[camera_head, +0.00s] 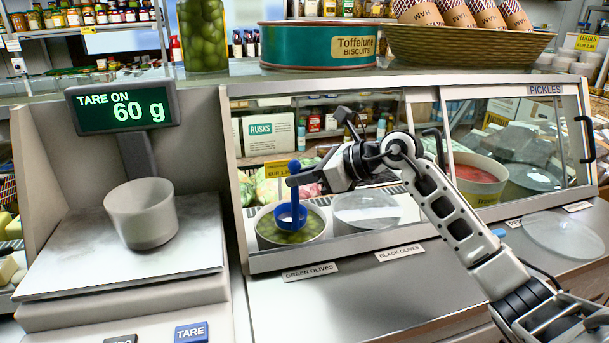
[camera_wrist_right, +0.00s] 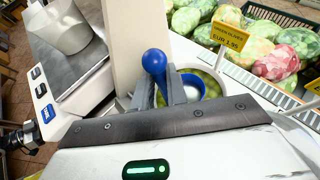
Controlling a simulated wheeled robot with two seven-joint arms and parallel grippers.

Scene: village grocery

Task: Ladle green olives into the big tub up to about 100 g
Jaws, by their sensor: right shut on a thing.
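The white tub (camera_head: 142,214) stands on the scale plate (camera_head: 125,262), and the scale display (camera_head: 122,109) reads "TARE ON 60 g". The tub also shows in the right wrist view (camera_wrist_right: 62,27). My right gripper (camera_head: 298,178) is shut on the handle of the blue ladle (camera_head: 293,207), whose blue knob (camera_wrist_right: 154,62) rises between the fingers in the wrist view. The ladle's cup is over or in the green olives bowl (camera_head: 290,238); I cannot tell how full the cup is.
A lidded bowl (camera_head: 366,212) stands right of the olives, behind the "BLACK OLIVES" label. The cabinet's glass and frame surround the bowls. A round clear lid (camera_head: 563,235) lies on the counter at right. A TARE button (camera_head: 191,332) is in front of the scale.

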